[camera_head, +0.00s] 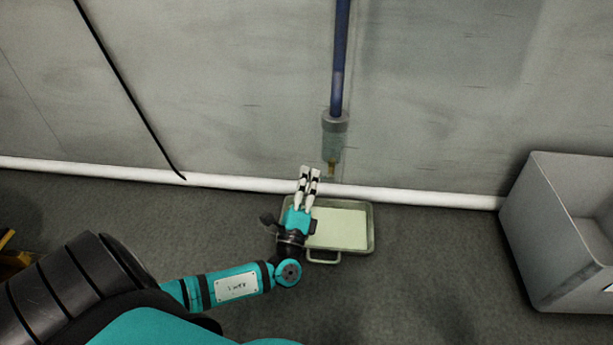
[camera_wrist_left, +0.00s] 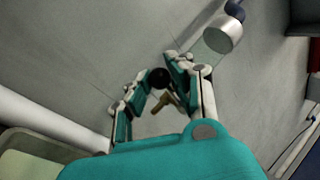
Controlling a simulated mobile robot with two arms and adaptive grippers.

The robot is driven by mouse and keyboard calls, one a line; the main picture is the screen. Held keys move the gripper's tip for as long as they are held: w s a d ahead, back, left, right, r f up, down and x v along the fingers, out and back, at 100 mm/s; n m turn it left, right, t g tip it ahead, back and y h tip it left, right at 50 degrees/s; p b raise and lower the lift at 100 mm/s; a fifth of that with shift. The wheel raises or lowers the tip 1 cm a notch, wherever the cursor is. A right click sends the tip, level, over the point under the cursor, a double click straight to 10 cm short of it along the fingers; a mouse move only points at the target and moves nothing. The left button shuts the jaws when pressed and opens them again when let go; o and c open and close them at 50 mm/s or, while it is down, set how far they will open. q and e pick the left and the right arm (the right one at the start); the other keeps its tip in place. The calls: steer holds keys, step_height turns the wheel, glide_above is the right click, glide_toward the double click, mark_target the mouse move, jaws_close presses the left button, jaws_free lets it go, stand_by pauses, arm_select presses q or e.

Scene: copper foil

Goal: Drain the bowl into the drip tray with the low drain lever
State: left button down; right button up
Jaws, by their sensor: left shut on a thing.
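The bowl (camera_head: 334,147) is a clear cup under a grey collar on a blue vertical pipe at the wall. A brass drain (camera_head: 331,168) sticks out below it. The drip tray (camera_head: 372,230), shallow with a pale green inside, lies on the floor below; its left part is hidden by my left gripper (camera_head: 309,171). In the left wrist view, the low drain lever's black knob (camera_wrist_left: 159,78) sits between the fingers of my left gripper (camera_wrist_left: 153,82), shut on it. A brass part (camera_wrist_left: 166,102) shows beside the knob. My right gripper is not in view.
A white pipe (camera_head: 420,197) runs along the foot of the grey wall. A large grey bin (camera_head: 545,235) stands on the floor at the right. A black cable (camera_head: 125,85) hangs down the wall at the left. The floor between tray and bin is clear.

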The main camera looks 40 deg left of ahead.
arm_select(q)
steer(key=shift+f+n+y, duration=0.3)
steer(key=shift+n, duration=0.3)
steer(key=c, duration=1.1)
jaws_free()
steer(key=shift+c, duration=0.2)
steer(key=v, duration=1.2)
steer(key=shift+r, duration=0.15)
steer(key=shift+s, duration=0.1)
